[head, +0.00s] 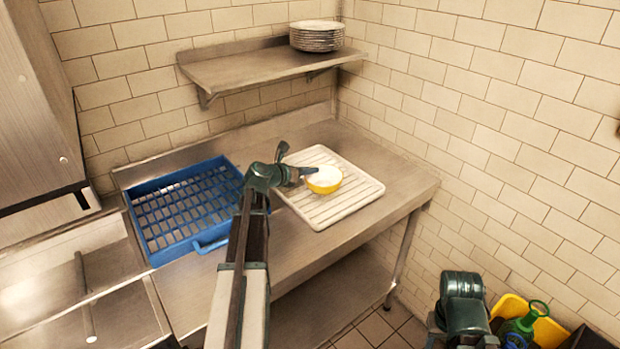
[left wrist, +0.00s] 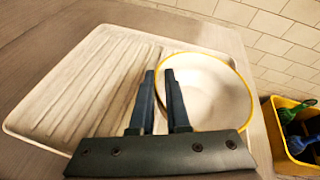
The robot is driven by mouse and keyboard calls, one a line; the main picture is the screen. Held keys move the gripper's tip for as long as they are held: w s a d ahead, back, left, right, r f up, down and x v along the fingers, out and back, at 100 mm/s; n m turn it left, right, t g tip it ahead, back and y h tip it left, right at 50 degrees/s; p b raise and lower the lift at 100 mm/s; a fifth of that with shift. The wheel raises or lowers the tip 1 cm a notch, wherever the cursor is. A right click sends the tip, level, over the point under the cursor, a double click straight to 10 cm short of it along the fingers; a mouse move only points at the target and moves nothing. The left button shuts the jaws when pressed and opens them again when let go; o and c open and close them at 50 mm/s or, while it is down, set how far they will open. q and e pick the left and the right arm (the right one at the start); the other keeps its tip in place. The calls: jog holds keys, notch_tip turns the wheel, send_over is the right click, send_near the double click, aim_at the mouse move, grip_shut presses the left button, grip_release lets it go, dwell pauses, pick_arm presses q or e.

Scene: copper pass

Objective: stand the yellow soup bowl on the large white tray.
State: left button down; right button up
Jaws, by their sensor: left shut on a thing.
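The yellow soup bowl (head: 325,183) has a white inside and is upright over the right part of the large white tray (head: 345,207), which is ribbed and lies on the steel table. My left gripper (head: 308,171) is shut on the bowl's rim from the left. The left wrist view shows the fingers (left wrist: 160,78) across the near-left rim of the bowl (left wrist: 212,95), with the tray (left wrist: 62,95) below and to the left. I cannot tell whether the bowl's base touches the tray. My right gripper's fingers do not show.
A blue slotted rack (head: 190,205) sits left of the tray. A wall shelf (head: 240,73) above holds a stack of plates (head: 316,38). A yellow bin (head: 550,330) with green items stands on the floor at right. Bare table lies in front of the tray.

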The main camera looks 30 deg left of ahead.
pick_arm(q)
jog(key=shift+w+a, duration=0.15)
jog(key=shift+w, duration=0.1)
jog(key=shift+w+a, duration=0.15)
jog(key=shift+w, duration=0.15)
jog(key=f+b, duration=0.1)
jog(key=f, duration=0.1)
jog(key=f+b, duration=0.1)
jog(key=b, duration=0.1)
jog(key=shift+w+a+f+b, duration=0.1)
jog(key=shift+w+f+b, duration=0.1)
jog(key=shift+f+b, duration=0.15)
jog(key=shift+f, duration=0.15)
jog(key=c, duration=0.9)
grip_release()
